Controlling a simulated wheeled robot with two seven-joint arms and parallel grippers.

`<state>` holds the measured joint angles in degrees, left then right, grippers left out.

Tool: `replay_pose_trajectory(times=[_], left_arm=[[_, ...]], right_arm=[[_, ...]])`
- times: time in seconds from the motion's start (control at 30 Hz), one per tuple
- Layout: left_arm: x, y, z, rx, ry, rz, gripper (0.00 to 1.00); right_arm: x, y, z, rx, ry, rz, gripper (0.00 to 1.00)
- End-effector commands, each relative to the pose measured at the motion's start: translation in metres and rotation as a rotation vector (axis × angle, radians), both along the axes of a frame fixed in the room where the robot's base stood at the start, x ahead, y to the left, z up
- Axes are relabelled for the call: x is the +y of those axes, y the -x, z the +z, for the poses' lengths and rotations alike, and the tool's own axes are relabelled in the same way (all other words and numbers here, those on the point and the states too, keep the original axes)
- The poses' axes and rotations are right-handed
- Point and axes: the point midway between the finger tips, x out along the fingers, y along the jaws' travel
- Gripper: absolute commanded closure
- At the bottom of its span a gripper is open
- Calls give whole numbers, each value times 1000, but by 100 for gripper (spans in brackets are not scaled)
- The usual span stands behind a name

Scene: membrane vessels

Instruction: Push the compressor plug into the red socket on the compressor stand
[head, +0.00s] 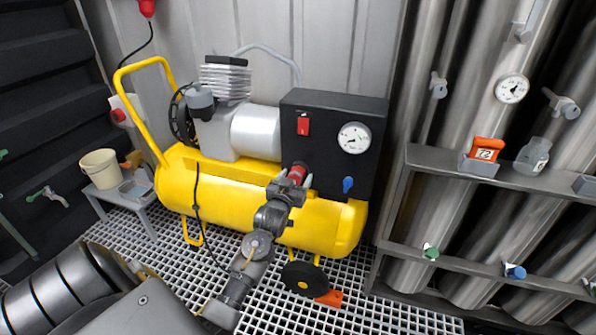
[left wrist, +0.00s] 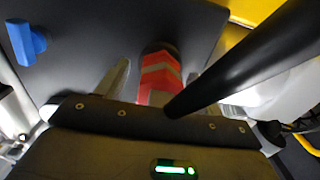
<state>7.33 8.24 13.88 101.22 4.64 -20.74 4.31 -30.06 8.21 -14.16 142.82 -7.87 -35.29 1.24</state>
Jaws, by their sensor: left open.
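A red plug-like piece with pale stripes (left wrist: 158,78) sits between the fingers of my left gripper (left wrist: 156,84) in the left wrist view. In the head view the red piece (head: 297,172) is at the lower left of the black compressor panel (head: 325,115). My left gripper (head: 292,182) is open around it. Its far end meets a dark part by the panel; I cannot tell whether it is seated in a socket. A thick black bar or cable (left wrist: 235,62) crosses close to the left wrist camera. My right gripper is not in view.
The yellow compressor tank (head: 225,205) stands on a grated floor. A blue valve (head: 348,185) and a gauge (head: 354,138) are on the panel. A black cable (head: 196,205) hangs before the tank. A steel rack (head: 480,265) stands at right, a bucket (head: 100,168) at left.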

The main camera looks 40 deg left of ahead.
Motion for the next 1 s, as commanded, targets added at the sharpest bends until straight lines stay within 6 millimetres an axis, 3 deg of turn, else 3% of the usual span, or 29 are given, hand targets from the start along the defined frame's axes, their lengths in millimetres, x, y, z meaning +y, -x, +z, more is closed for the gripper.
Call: replay_pose_trajectory(times=[0.3, 0.73, 1.0], left_arm=[[0, 0, 0, 0, 0, 0, 34], [0, 0, 0, 0, 0, 0, 90], [-2, 5, 1, 1, 0, 0, 92]], right_arm=[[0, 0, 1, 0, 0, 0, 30], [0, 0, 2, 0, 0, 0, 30], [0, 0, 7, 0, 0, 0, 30]])
